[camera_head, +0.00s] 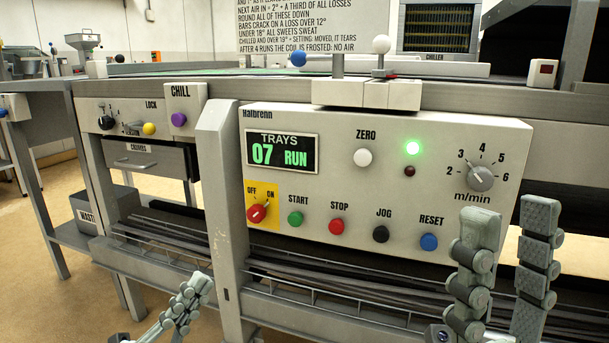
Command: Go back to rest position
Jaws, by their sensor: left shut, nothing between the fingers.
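My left gripper (192,290) is low in the head view, left of centre, in front of the frame's leg. Its fingers lie together with nothing between them. My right gripper (511,213) is at the lower right, its two fingers pointing up and spread apart with nothing between them. It stands in front of the lower right part of the control panel (345,195). Neither gripper appears to hold anything. The panel display (282,153) reads "TRAYS 07 RUN", and a green lamp (412,147) is lit.
The panel carries a red OFF/ON switch (259,213), several push buttons and a speed dial (480,177). A grey post (222,220) stands left of it. Further left are a CHILL button (179,119), a drawer (145,160) and a waste bin (88,215). Floor shows at lower left.

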